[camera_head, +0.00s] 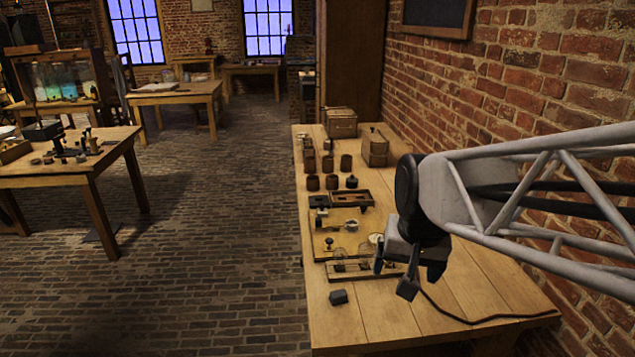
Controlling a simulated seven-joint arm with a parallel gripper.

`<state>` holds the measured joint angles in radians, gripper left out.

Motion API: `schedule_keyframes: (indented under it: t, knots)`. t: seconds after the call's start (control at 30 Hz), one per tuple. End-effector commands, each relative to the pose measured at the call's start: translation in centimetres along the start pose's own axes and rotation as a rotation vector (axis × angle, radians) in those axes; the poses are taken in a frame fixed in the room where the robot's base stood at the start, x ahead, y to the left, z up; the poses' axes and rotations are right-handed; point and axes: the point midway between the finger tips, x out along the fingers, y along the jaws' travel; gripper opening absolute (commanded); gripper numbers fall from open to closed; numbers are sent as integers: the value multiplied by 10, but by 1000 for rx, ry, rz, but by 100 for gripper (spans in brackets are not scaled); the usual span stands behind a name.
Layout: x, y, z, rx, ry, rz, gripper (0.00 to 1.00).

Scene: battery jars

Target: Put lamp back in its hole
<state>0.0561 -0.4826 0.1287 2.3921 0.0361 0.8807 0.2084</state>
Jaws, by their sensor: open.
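My gripper (394,274) is open, with its fingers pointing down over the right end of a narrow wooden strip (348,270) on the workbench. I see nothing between the fingers. Small clear round shapes, which look like glass lamps, show at the strip's back edge: one left (338,253) and one right (365,248). They are too small to tell whether each sits in a hole or lies loose. The strip's holes are not clear, and its right end is partly hidden by my gripper.
A wooden board (322,243) with small fittings lies behind the strip. A dark block (339,297) lies in front. Several brown jars and wooden boxes (341,122) stand farther back. A brick wall (560,80) borders the right side. The bench's front (400,320) is mostly clear, with a dark cable at right.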

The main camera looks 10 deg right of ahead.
Motion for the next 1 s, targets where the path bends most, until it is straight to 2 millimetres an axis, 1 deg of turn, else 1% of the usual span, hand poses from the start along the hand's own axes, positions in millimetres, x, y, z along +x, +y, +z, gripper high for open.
schedule_keyframes:
  t: [0.03,0.2,0.3,0.4,0.5,0.6,1.0]
  knots:
    - [-4,1,15,-37,4,2,87]
    - [-11,7,56,-155,9,13,87]
    - [-12,10,74,-208,10,18,87]
    - [-14,12,86,-243,13,21,87]
    - [-13,13,92,-263,12,24,87]
    - [-13,14,94,-269,11,24,87]
    - [-13,14,94,-268,11,24,87]
